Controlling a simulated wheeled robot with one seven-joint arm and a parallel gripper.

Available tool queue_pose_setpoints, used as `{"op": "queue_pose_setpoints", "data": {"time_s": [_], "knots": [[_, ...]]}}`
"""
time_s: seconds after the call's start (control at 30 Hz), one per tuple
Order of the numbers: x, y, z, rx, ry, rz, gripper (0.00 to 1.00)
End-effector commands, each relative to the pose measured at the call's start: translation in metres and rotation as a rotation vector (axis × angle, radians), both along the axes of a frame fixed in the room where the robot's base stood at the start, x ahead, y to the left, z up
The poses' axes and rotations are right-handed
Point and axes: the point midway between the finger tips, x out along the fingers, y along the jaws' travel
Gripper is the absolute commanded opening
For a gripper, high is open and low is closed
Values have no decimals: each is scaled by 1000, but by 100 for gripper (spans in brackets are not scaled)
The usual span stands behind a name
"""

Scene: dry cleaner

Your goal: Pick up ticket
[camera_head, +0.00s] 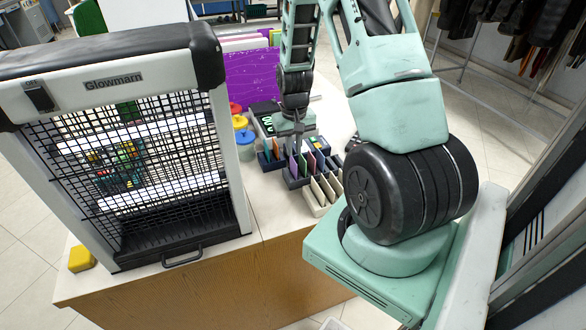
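Several coloured tickets (311,160) in orange, green, purple and red stand in a dark slotted holder (290,180) on the counter. My gripper (298,146) points down right over this holder, with its fingers close to the upright tickets. It is small here, and its fingertips blend with the tickets. I cannot tell whether the fingers are open or shut, or whether they touch a ticket. My arm hides part of the counter to the right of the holder.
A large Glowmarn appliance with a wire grille (140,165) fills the left of the counter (262,215). A cream divided box (318,207) stands in front of the holder. Lidded jars (245,142) and a purple panel (250,75) are behind. A yellow block (81,259) lies at left.

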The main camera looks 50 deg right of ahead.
Motion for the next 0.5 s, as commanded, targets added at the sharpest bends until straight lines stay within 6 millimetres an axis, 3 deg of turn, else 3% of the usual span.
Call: {"op": "queue_pose_setpoints", "data": {"time_s": [0.5], "knots": [[-1,4,-45,2,3,0,15]]}}
